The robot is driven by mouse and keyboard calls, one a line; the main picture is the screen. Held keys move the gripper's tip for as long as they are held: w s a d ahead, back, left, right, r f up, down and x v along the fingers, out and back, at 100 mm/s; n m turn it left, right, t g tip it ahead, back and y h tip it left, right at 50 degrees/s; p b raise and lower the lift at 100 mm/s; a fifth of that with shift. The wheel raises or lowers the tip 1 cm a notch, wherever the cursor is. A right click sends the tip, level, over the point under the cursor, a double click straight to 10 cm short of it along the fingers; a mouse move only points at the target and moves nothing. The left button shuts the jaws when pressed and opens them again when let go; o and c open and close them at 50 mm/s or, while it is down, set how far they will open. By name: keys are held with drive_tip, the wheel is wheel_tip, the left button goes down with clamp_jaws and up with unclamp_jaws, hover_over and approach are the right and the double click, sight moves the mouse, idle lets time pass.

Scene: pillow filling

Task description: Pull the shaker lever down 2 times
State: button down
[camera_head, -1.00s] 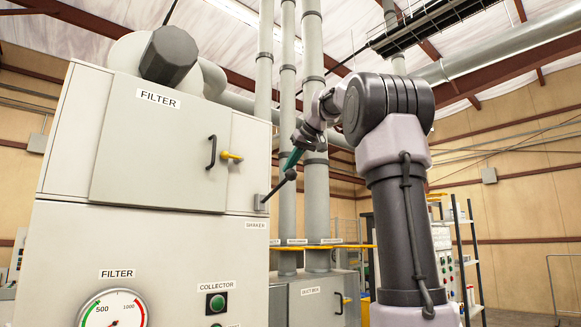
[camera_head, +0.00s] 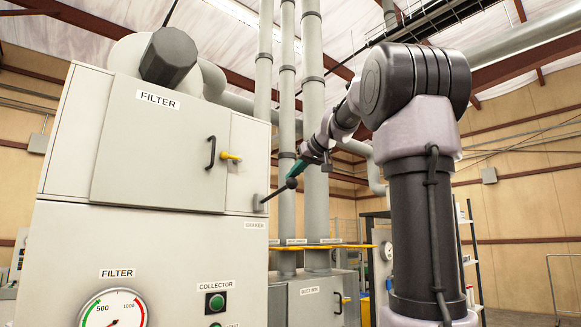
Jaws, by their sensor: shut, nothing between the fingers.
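The shaker lever (camera_head: 274,194) is a thin dark rod with a round black knob (camera_head: 291,183). It sticks out to the right from the side of the cream filter cabinet, just above the SHAKER label (camera_head: 255,225). It slants upward to its knob. My gripper (camera_head: 296,172), with a green part, is right at the knob, just above it in the picture. The fingers are small here, and I cannot tell whether they touch the knob. My gripper is shut with nothing seen held between the fingers.
The filter cabinet (camera_head: 70,235) fills the left, with a door handle (camera_head: 211,152), a yellow latch (camera_head: 230,156), a pressure gauge (camera_head: 112,310) and a green collector button (camera_head: 216,302). Grey vertical pipes (camera_head: 314,110) stand behind my gripper. A duct box (camera_head: 312,300) is below.

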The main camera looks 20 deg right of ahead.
wheel_tip(320, 180, down, 13)
drive_tip(key=s, duration=0.1)
drive_tip(key=shift+t, duration=0.3)
drive_tip(key=shift+r, duration=0.15)
idle(0.5)
wheel_tip(320, 180, up, 6)
drive_tip(key=d+f, duration=0.1)
drive_tip(key=s+d+f, duration=0.1)
drive_tip(key=s+d, duration=0.1)
drive_tip(key=s, duration=0.7)
drive_tip(key=shift+d+f, duration=0.25)
drive_tip(key=shift+d, duration=0.05)
drive_tip(key=shift+s+t, duration=0.1)
drive_tip(key=shift+t, duration=0.2)
